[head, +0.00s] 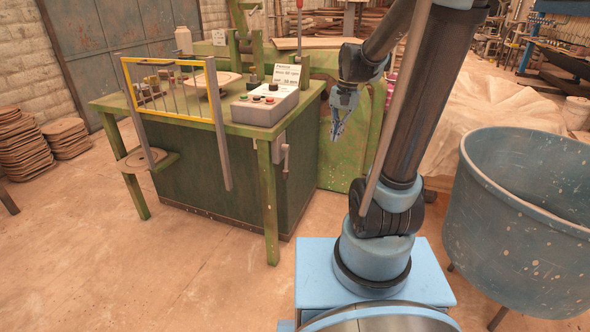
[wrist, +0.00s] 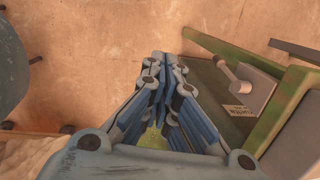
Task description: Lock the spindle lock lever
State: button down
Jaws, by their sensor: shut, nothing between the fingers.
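A grey lever (head: 284,158) hangs on the right side of the green press cabinet, below the control box; it looks like the spindle lock lever. In the wrist view the lever (wrist: 235,76) shows at the right, on a grey plate (wrist: 252,90) with a small upside-down label (wrist: 239,110) beside it. Its lock state cannot be read. My gripper (head: 337,136) points down to the right of the lever, apart from it. In the wrist view my gripper (wrist: 161,58) has its blue fingers together and empty, left of the lever.
The grey control box (head: 265,105) with buttons stands on the green table (head: 235,127) above the lever. A yellow-framed guard (head: 170,62) is at the table's front. A blue tub (head: 525,220) stands at the right. Open floor (head: 190,280) lies in front of the press.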

jog(key=w+a+f+m+g, duration=0.1)
jog(key=w+a+f, duration=0.2)
jog(key=w, duration=0.3)
jog(key=w+a+f+m+g, duration=0.1)
jog(key=w+a+f+m, duration=0.1)
jog(key=w+f, duration=0.4)
jog(key=w+a+f+m+g+y, duration=0.1)
jog(key=w+a+f, duration=0.3)
jog(key=w, duration=0.3)
jog(key=shift+f+m, duration=0.3)
jog(key=shift+f, duration=0.25)
jog(key=shift+w+a, duration=0.1)
jog(key=s+a+f, duration=0.5)
jog(key=f, duration=0.3)
jog(key=shift+s+f, duration=0.3)
jog(key=shift+s, duration=0.1)
jog(key=shift+a, duration=0.1)
